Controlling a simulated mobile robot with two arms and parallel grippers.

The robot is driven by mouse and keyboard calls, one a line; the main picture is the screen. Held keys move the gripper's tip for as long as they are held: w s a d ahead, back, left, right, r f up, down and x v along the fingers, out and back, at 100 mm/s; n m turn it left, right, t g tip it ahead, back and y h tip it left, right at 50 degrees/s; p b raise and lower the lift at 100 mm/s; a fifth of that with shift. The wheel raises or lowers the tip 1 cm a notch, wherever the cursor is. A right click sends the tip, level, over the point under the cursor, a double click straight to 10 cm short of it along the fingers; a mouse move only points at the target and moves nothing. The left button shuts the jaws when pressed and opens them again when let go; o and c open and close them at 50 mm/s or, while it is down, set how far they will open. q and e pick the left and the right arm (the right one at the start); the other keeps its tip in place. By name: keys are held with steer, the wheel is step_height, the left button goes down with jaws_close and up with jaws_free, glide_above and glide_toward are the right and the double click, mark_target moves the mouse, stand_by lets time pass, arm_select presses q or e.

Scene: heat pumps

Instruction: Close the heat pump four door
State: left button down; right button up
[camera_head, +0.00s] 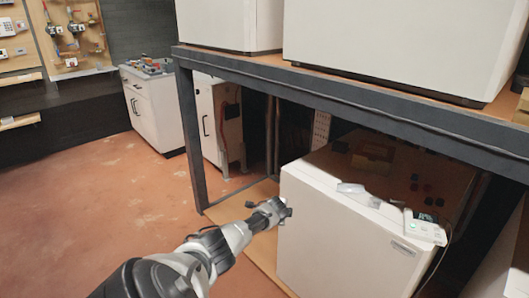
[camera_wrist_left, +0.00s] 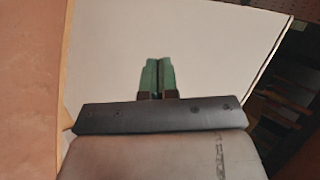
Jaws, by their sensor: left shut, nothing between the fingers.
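A white heat pump unit (camera_head: 345,235) stands low under the dark-framed bench at the right of the head view. Its large white front panel fills much of the left wrist view (camera_wrist_left: 200,50). I cannot tell from these frames how far its door stands open. My left gripper (camera_head: 283,211) is at the left edge of the white panel in the head view. In the left wrist view its green fingers (camera_wrist_left: 157,75) are together and empty, pointing at the white surface; contact cannot be told. My right gripper is not in view.
A dark metal bench frame (camera_head: 188,135) has an upright post left of the unit. White units (camera_head: 390,40) stand on the bench top. A small white device (camera_head: 425,227) with a cable sits on the low unit. Open reddish floor (camera_head: 90,205) lies to the left.

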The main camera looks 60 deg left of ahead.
arm_select(q)
steer(key=s+r+p, duration=0.3)
steer(key=s+r, duration=0.3)
steer(key=shift+d, duration=0.35)
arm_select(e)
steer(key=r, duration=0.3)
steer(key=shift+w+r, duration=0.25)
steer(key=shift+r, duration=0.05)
